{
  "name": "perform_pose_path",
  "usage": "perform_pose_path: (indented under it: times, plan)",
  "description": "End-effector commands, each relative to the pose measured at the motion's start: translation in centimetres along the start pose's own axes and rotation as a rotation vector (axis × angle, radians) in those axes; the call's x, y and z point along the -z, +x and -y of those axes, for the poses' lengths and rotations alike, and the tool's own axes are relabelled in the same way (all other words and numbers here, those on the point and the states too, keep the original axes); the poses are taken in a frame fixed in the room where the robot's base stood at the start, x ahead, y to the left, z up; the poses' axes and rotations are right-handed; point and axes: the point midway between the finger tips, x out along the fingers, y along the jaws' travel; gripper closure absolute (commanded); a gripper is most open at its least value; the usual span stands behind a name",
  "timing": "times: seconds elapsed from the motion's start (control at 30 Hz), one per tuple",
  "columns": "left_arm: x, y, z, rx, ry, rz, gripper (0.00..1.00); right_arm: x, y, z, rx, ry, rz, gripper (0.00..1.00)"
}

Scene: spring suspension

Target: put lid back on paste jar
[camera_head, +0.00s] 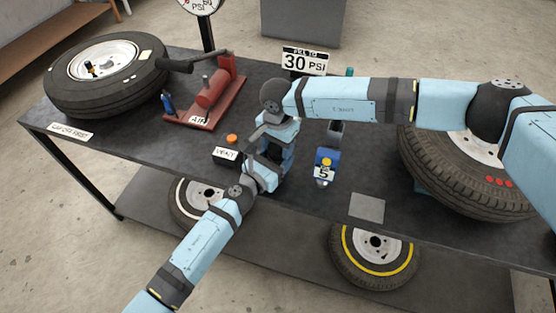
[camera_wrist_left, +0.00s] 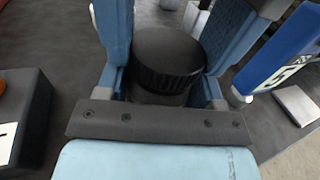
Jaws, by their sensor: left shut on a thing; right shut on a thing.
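The paste jar (camera_wrist_left: 155,97) is a dark round body in the left wrist view, held between the fingers of my left gripper (camera_wrist_left: 160,95). Its black lid (camera_wrist_left: 165,50), with a ridged rim, sits over the jar, seemingly on it; whether it is seated or threaded cannot be told. In the head view my left gripper (camera_head: 268,165) and my right gripper (camera_head: 281,150) meet near the front middle of the bench, the right one from above. They hide the jar and lid there. The right gripper is shut, seemingly around the lid; its contact is partly hidden.
A black box with an orange button (camera_head: 227,153) stands just left of the grippers. A blue bottle marked 5 (camera_head: 325,167) stands to the right. A grey square (camera_head: 367,207) lies near the bench's front edge. Tyres (camera_head: 105,75) and a red pump (camera_head: 212,92) occupy the bench.

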Motion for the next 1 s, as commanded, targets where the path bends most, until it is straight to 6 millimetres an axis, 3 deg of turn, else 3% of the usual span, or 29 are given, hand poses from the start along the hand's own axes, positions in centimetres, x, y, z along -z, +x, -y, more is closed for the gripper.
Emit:
perform_pose_path:
  times: [0.23,0.27,0.33,0.37,0.67,1.0]
  plan:
    - [0.0,0.0,0.2,0.003,0.000,0.000,1.00,0.0,-0.1,0.1,0.002,0.002,0.000,0.74]
    - [0.0,0.0,0.2,0.003,-0.001,0.000,1.00,0.0,-0.1,0.1,0.002,0.001,0.000,0.39]
    - [0.0,0.0,0.1,0.003,-0.001,0.000,1.00,0.0,-0.1,0.1,0.002,0.001,0.000,0.23]
    - [0.0,0.0,0.1,0.003,-0.001,0.000,1.00,0.0,-0.1,0.1,0.002,0.001,0.000,0.20]
    - [0.0,0.0,0.1,0.001,0.000,0.000,1.00,0.0,-0.2,0.0,0.001,0.000,0.000,0.20]
    - [0.0,0.0,0.0,0.001,0.000,0.000,1.00,0.1,-4.1,0.0,0.001,0.001,-0.001,0.20]
